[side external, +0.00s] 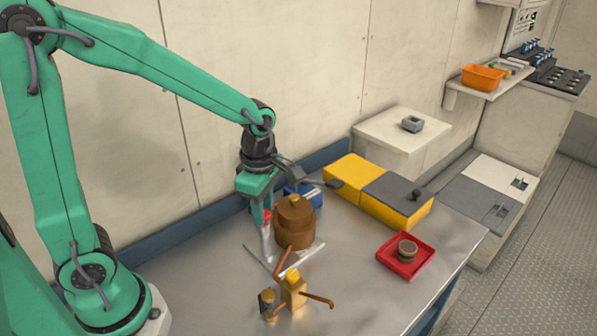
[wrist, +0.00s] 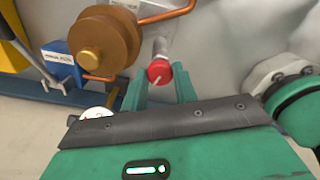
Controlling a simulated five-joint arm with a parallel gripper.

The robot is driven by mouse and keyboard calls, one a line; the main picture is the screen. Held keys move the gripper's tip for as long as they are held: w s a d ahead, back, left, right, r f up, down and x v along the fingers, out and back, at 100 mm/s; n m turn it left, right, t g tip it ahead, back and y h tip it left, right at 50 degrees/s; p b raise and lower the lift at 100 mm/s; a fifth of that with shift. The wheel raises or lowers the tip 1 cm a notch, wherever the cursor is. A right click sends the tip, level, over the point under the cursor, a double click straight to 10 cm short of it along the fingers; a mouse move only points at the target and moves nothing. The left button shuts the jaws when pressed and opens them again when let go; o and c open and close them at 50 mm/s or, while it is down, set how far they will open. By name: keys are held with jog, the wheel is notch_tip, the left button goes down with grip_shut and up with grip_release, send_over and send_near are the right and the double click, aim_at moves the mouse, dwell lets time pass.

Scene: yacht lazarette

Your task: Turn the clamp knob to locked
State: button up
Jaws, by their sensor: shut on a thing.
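The clamp knob (side external: 266,217) is red and sits on a pale metal stem beside the brown rounded body on the bench. The fingers partly hide the knob in the side view. I cannot read any locked or unlocked mark by it.
The brown body (side external: 295,222) stands right beside the knob, with copper pipes (side external: 284,262) and a brass fitting (side external: 293,290) in front. A blue box (side external: 304,194) is close behind. A yellow-and-grey case (side external: 357,172) and a red tray (side external: 427,262) are further right.

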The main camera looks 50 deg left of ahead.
jog(key=m, duration=1.3)
jog(key=shift+r, duration=0.1)
dwell(0.5)
jog(key=o, duration=1)
jog(key=shift+c, duration=0.2)
jog(key=shift+r, duration=3.9)
jog(key=shift+s+m, duration=0.1)
jog(key=shift+m, duration=0.2)
